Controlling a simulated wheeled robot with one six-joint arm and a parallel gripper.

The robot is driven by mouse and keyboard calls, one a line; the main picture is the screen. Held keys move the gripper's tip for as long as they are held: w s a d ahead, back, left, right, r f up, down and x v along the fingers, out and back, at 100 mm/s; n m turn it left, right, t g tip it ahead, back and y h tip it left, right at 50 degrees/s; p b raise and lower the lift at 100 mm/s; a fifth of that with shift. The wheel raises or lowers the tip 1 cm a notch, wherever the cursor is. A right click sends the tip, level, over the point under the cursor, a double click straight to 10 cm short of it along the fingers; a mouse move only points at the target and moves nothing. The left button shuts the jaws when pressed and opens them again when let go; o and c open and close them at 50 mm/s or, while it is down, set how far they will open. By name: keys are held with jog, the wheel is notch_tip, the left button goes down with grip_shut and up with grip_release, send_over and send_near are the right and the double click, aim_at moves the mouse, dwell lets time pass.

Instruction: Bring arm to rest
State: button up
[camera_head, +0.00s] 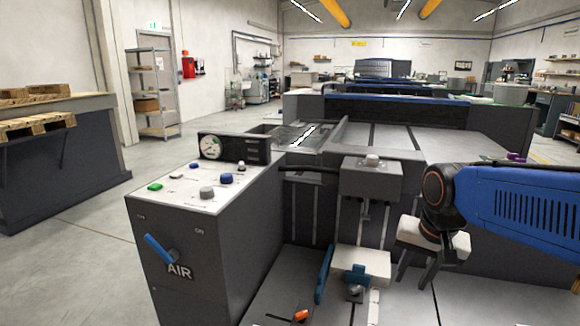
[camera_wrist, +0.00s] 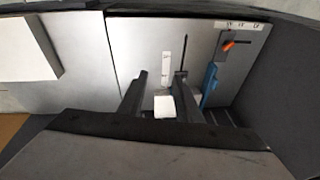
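My arm (camera_head: 520,200) reaches in from the right in the head view, with its wrist bent down. My gripper (camera_head: 412,284) points downward to the right of the ink unit's front mechanism. In the wrist view my gripper (camera_wrist: 160,78) has its two dark fingers apart. A white block (camera_wrist: 165,106) shows between the fingers in that view; I cannot tell its distance, and the fingers do not visibly clamp it. A blue lever (camera_wrist: 210,82) is just right of the fingers there. The blue lever also shows in the head view (camera_head: 323,274).
A control cabinet (camera_head: 180,250) with knobs, a gauge (camera_head: 210,148) and a blue AIR handle (camera_head: 159,249) stands left. An orange-tipped switch (camera_head: 301,315) is low in front. A grey block (camera_head: 371,180) overhangs the mechanism left of my gripper. Open floor (camera_head: 70,270) lies far left.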

jog(key=s+d+f+n+t, duration=0.1)
jog(key=s+n, duration=0.1)
jog(key=s, duration=0.4)
jog(key=s+f+n+t, duration=0.1)
jog(key=s+f+n, duration=0.1)
jog(key=s, duration=0.4)
jog(key=shift+s+d+f+n, duration=0.3)
jog(key=shift+s+d+n, duration=0.05)
jog(key=shift+n, duration=0.15)
dwell(1.2)
